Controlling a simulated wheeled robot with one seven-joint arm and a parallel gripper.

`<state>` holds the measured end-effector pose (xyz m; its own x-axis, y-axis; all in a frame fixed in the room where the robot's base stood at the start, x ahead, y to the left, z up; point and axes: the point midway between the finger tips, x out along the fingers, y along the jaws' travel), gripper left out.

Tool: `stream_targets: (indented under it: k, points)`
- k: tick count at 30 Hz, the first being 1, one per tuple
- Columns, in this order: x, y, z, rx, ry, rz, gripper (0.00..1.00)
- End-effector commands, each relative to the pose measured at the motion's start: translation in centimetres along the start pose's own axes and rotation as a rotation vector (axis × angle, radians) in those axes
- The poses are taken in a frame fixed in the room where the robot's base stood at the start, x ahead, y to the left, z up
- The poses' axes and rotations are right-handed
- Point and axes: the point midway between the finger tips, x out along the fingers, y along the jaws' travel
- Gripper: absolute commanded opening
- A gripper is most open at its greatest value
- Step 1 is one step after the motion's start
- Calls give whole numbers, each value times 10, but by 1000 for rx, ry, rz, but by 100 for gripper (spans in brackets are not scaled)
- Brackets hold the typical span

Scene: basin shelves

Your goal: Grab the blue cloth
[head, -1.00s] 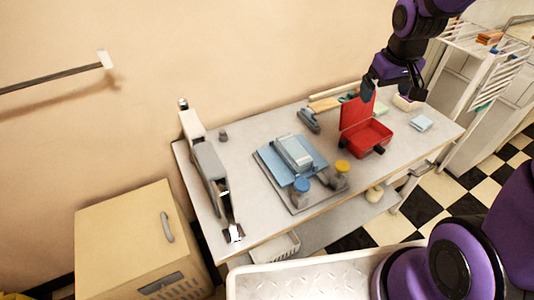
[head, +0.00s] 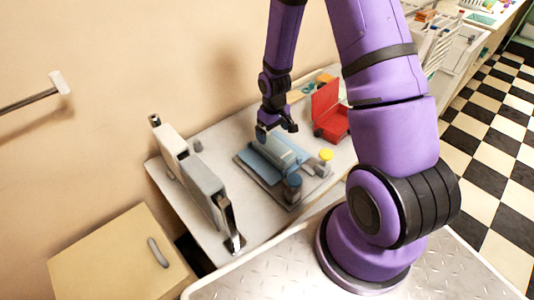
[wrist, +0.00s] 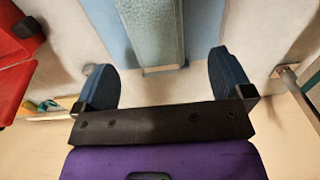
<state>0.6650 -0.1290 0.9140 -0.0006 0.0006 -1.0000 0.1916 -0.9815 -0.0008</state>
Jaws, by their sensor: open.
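The blue cloth (head: 257,163) lies flat on the grey tray (head: 287,205) on the table. A grey-blue block (head: 284,150) rests on the cloth and covers part of it. My gripper (head: 276,129) is open and empty over the far end of the block. In the wrist view my two dark fingers (wrist: 164,76) are spread apart. The block (wrist: 152,30) lies ahead of the gap between them, with strips of the cloth (wrist: 106,18) showing beside it. I cannot tell the exact height between the fingertips and the cloth.
A blue-topped jar (head: 292,187) and a yellow-topped jar (head: 326,158) stand at the tray's near side. An open red box (head: 331,115) stands to the right. A grey-white upright device (head: 202,182) stands at the table's left. The wall is close behind.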

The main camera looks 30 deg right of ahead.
Motion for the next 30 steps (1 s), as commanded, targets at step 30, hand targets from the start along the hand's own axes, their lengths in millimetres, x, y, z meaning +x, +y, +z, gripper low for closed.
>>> stream_targets:
  k: [30]
  points:
    - [97,5,-1,0,0,1,98]
